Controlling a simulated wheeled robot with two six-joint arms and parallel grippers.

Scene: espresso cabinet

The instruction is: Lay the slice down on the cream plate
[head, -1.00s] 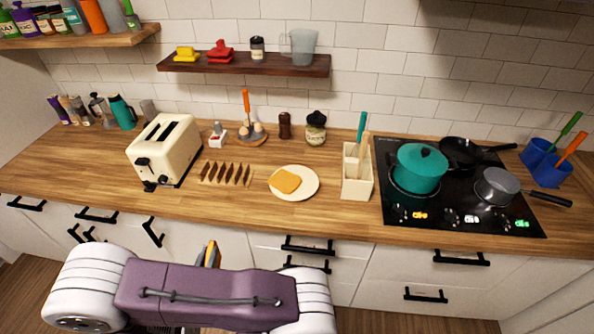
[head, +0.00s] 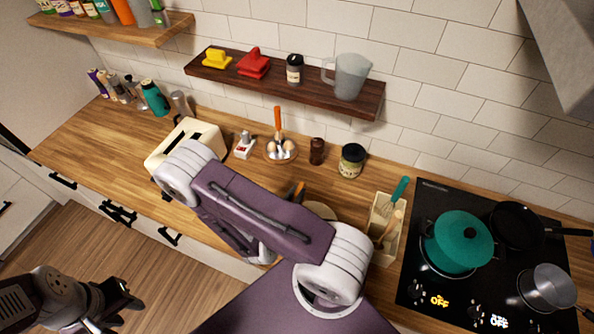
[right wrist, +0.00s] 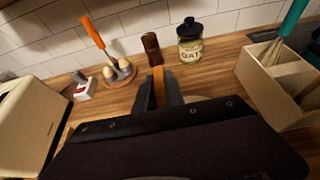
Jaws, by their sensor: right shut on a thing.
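The cream plate (head: 323,210) is mostly hidden behind my right arm in the head view; only part of its rim shows. A sliver of its rim shows behind the fingers in the right wrist view (right wrist: 196,98). My right gripper (head: 297,190) is shut on an orange slice (right wrist: 158,84), seen edge-on between the dark fingers (right wrist: 158,92). The slice is upright and near the plate; whether it touches is hidden. My left gripper (head: 128,300) is low at the left, in front of the counter and away from the plate; its jaw gap is unclear.
A cream toaster (head: 184,140) stands left of my right arm. A utensil holder (head: 388,245) and the hob with a teal pot (head: 460,242) are to the right. An egg dish (head: 280,152), brown shaker (head: 317,150) and jar (head: 352,160) stand behind. A shelf (head: 300,85) hangs above.

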